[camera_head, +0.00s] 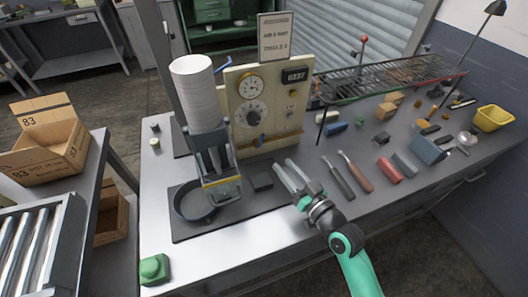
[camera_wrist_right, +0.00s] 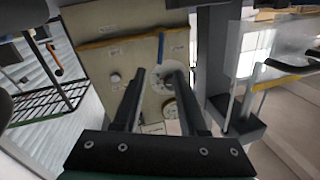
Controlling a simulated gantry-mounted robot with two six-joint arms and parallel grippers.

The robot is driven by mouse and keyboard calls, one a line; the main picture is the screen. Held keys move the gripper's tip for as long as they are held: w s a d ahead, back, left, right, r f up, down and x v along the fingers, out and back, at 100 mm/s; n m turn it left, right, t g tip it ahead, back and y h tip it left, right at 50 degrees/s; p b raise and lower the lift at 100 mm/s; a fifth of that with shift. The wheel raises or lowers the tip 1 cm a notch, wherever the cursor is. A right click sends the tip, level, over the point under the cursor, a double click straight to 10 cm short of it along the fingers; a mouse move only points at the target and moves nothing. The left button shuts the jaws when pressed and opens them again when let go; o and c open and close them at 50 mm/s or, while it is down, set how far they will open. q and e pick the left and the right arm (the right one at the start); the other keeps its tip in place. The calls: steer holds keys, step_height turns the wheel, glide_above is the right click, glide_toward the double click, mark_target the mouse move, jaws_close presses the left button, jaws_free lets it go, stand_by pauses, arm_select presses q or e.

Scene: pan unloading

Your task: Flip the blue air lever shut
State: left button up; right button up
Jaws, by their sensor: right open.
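My right gripper (camera_head: 283,165) is open and empty, low in front of the panel's right side and well apart from the lever. In the right wrist view its two fingers (camera_wrist_right: 161,72) point toward the panel face (camera_wrist_right: 118,65), with nothing between them. My left gripper is not in view.
The tall white ribbed cylinder (camera_head: 196,90) stands left of the panel, above a dark round pan (camera_head: 184,211) on a black mat. Several tools and blocks lie right of my gripper, near a wire rack (camera_head: 390,76). The front left bench is mostly clear, except a green button box (camera_head: 154,268).

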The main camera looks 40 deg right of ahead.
steer(key=w+b, duration=0.1)
steer(key=w, duration=0.3)
steer(key=w+b, duration=0.1)
steer(key=w, duration=0.2)
steer(key=w+d+b, duration=0.1)
steer(key=w, duration=0.3)
steer(key=shift+w+d+r, duration=0.1)
steer(key=shift+w, duration=0.2)
jaws_close()
